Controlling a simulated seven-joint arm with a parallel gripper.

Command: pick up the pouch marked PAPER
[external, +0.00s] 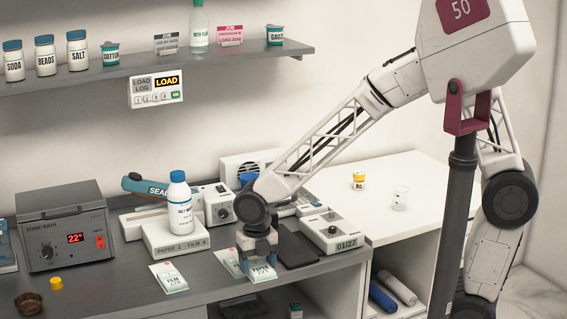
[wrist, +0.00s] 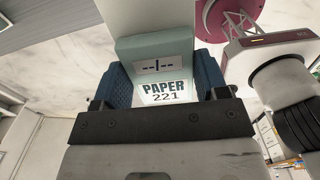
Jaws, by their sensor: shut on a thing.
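The pouch marked PAPER (wrist: 163,86) is between the two blue fingers of my gripper (wrist: 163,88) in the wrist view. It reads "PAPER 221" and has a pale green end with a white label. In the external view my gripper (external: 258,266) is low over the front of the grey counter, shut on the PAPER pouch (external: 259,274). Its fingers hide part of the pouch. I cannot tell whether the pouch still touches the counter. Another pouch (external: 229,259) lies just left of it.
A pouch marked FILM (external: 168,277) lies farther left on the counter. A white box (external: 176,238) bearing a blue-capped bottle (external: 179,203) stands behind. A scale (external: 333,232) and a dark pad (external: 297,249) are to the right. The sonic bath (external: 63,238) stands at left.

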